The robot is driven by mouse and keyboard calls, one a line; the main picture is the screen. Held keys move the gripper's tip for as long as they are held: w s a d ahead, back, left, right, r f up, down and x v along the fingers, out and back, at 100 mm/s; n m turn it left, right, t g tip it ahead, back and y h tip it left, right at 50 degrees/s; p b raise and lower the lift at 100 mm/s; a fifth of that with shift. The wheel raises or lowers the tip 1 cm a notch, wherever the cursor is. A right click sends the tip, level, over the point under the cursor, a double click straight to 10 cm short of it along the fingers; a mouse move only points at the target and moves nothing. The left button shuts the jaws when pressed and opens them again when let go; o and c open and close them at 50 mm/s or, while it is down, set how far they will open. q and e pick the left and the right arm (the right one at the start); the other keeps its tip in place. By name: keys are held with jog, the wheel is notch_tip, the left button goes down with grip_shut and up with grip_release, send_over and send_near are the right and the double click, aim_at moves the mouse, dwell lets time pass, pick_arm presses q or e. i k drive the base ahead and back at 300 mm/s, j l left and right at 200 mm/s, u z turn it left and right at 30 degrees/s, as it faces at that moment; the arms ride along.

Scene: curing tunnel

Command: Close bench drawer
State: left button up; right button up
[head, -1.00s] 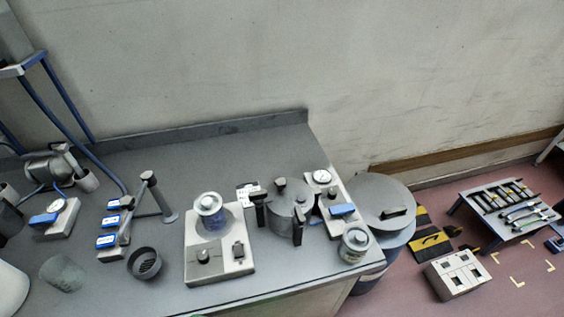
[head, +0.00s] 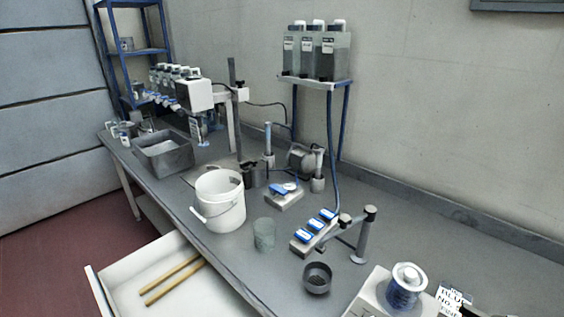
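The bench drawer (head: 160,268) is pulled out from the front of the grey bench (head: 284,215), at the lower left of the head view. It is white inside, and two wooden rods (head: 172,280) lie in it. Its front panel is at the left, and its lower part is cut off by the picture's bottom edge. Neither of my grippers shows in the view.
On the bench stand a white bucket (head: 219,203), a grey basin (head: 163,154), a green-grey cup (head: 264,234) and a dark bowl (head: 317,278). Several bottles (head: 315,50) stand on a raised shelf. Reddish floor (head: 60,245) is open left of the bench.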

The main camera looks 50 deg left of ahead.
aim_at(206, 294)
jog(key=l+u, duration=0.1)
jog(key=u, duration=0.35)
jog(key=k+u, duration=0.15)
jog(key=u, duration=0.8)
jog(key=k+u, duration=0.15)
jog(key=u, duration=0.3)
jog(key=k+u, duration=0.1)
jog(key=u, duration=0.4)
jog(key=j+u, duration=0.1)
jog(key=u, duration=0.35)
jog(key=i+l+z, duration=0.1)
jog(key=i+l, duration=0.1)
